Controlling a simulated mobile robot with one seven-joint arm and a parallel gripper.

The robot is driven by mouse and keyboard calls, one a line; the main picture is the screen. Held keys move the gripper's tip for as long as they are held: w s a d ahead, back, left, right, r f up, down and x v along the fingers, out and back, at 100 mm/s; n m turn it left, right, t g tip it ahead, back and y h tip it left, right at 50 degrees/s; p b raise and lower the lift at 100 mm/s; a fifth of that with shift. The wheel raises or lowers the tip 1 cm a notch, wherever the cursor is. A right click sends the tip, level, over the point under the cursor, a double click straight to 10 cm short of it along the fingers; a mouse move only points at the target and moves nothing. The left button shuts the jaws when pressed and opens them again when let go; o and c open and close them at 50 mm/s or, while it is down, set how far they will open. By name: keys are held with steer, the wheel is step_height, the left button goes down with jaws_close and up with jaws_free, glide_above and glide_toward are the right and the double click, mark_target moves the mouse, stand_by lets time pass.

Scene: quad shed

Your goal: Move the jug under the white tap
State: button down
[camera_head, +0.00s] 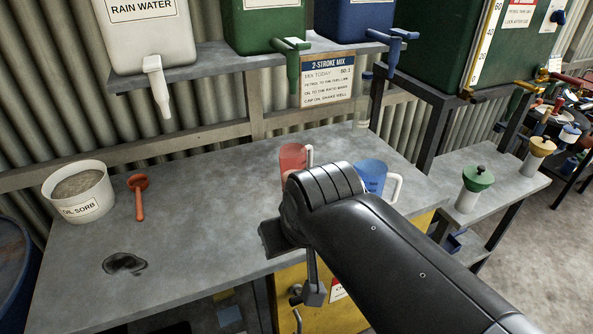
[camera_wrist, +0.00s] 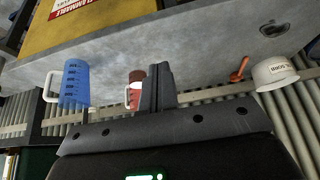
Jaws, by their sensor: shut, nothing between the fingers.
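A red jug (camera_head: 293,157) with a pale handle and a blue jug (camera_head: 369,174) with a white handle stand on the grey bench (camera_head: 200,235), partly behind my arm. The white tap (camera_head: 157,85) hangs from the rain water container (camera_head: 150,35), above the back left of the bench. In the wrist view, the blue jug (camera_wrist: 75,85) is left of my gripper (camera_wrist: 158,82). The red jug (camera_wrist: 133,93) is partly hidden by its fingers. My gripper is shut and empty, apart from both jugs. No jug stands below the white tap.
An oil sorb tub (camera_head: 78,192) and an orange scoop (camera_head: 138,195) sit on the bench's left side, near a dark stain (camera_head: 125,263). Green (camera_head: 291,62) and blue (camera_head: 393,48) taps hang from the shelf. A yellow cabinet (camera_head: 290,285) is below.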

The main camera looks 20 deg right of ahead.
steer(key=w+d+r+m+g+y, duration=0.25)
steer(key=w+d+m, duration=0.2)
steer(key=w, duration=0.45)
steer(key=w+d+r+m+g+y, duration=0.1)
steer(key=w+d+m+g, duration=0.35)
steer(key=w, duration=0.55)
steer(key=w+d+f+m+t, duration=0.1)
steer(key=w+d+f+m, duration=0.45)
steer(key=w+d, duration=0.45)
steer(key=w+d+f+m, duration=0.4)
steer(key=w+d+f, duration=0.3)
steer(key=d, duration=0.5)
steer(key=shift+n, duration=0.25)
steer(key=x, duration=0.5)
steer(key=w+x, duration=0.1)
steer(key=x, duration=0.1)
steer(key=shift+s+a+f, duration=0.1)
steer(key=shift+a+f, duration=0.1)
steer(key=shift+a, duration=0.05)
steer(key=a, duration=0.3)
steer(key=shift+a+f, duration=0.1)
steer(key=shift+f, duration=0.25)
steer(key=shift+a, duration=0.5)
